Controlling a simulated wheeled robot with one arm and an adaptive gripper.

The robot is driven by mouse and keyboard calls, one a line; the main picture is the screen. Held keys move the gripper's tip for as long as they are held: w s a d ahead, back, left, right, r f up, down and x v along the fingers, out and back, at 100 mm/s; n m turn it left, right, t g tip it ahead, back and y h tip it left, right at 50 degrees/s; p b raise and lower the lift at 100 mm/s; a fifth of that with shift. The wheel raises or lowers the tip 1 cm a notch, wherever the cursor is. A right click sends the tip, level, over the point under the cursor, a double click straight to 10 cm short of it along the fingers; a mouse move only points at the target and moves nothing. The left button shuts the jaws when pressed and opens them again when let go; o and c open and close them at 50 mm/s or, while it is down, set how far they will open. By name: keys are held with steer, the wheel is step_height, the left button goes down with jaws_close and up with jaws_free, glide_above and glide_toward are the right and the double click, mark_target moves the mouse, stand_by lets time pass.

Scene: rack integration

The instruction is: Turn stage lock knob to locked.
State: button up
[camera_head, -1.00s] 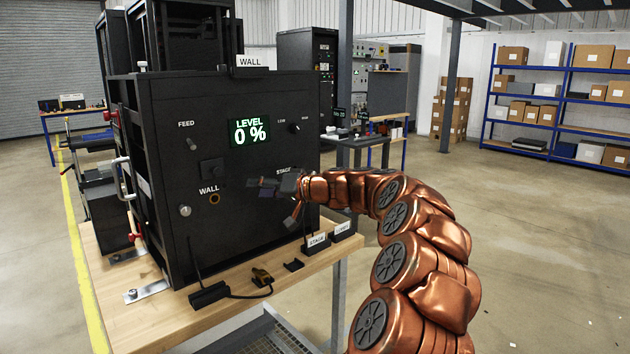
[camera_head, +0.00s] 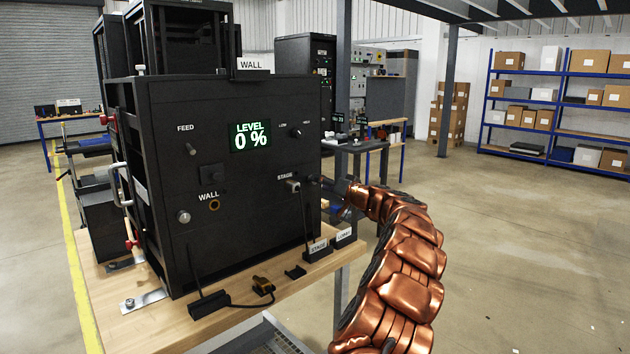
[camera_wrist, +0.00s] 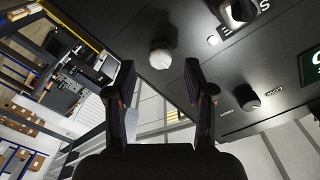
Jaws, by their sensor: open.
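The black panel (camera_head: 255,220) stands upright on the wooden bench. A pale, rounded knob (camera_wrist: 162,57), which looks like the stage lock knob, stands out from it in the wrist view. My gripper (camera_wrist: 158,75) is open, with one finger on each side of the knob in that picture. The knob appears just beyond the fingertips; contact cannot be told. In the head view my gripper (camera_head: 332,187) is at the panel's right edge, small and dark. The knob's lock marking is not readable.
The LOW/HIGH knob (camera_wrist: 247,97) is near the right finger in the wrist view. The LEVEL display (camera_head: 250,135) reads 0 %. Open floor lies right of the bench.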

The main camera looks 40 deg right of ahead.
steer(key=shift+w+p, duration=0.3)
steer(key=shift+w, duration=1.25)
steer(key=shift+c, duration=0.3)
